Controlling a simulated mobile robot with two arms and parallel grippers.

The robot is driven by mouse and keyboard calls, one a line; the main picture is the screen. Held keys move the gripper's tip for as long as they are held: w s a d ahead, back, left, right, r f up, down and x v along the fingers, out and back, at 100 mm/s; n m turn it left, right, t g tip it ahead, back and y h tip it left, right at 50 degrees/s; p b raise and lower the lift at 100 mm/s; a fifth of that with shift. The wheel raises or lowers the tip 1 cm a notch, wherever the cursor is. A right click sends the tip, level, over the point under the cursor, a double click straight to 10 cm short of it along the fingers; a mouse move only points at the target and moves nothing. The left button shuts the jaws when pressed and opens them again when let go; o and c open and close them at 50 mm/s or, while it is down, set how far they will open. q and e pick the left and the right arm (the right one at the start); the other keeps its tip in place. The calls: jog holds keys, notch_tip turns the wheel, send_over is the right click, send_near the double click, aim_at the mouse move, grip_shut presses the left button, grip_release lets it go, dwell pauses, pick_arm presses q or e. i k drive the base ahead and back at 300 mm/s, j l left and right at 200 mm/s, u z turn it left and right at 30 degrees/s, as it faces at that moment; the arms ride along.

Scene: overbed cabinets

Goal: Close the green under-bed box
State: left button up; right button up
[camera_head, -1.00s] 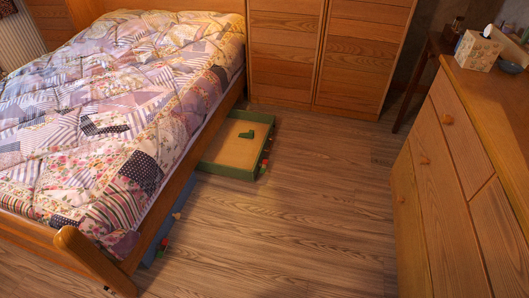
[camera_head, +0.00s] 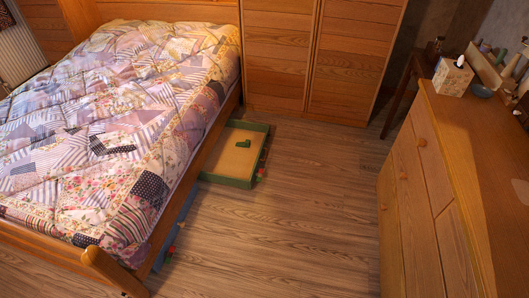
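The green under-bed box (camera_head: 229,181) sticks out from under the right side of the bed, near the cabinets. It is a low drawer with green walls and a tan bottom, and its inner end is hidden under the bed. A small dark green object (camera_head: 243,143) lies inside it. Small red and green parts show on its outer right side. Neither of my grippers is in view.
The bed (camera_head: 110,130) with a patchwork quilt fills the left. A blue box (camera_head: 163,246) shows under its near edge. Tall wooden cabinets (camera_head: 320,60) stand behind, a wooden dresser (camera_head: 440,190) at right. The wood floor (camera_head: 290,215) between is clear.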

aim_at(227, 164)
jog(key=i+l+u, duration=0.15)
jog(key=u, duration=0.25)
jog(key=i+l+u, duration=0.2)
jog(key=u, duration=0.2)
jog(key=i, duration=0.05)
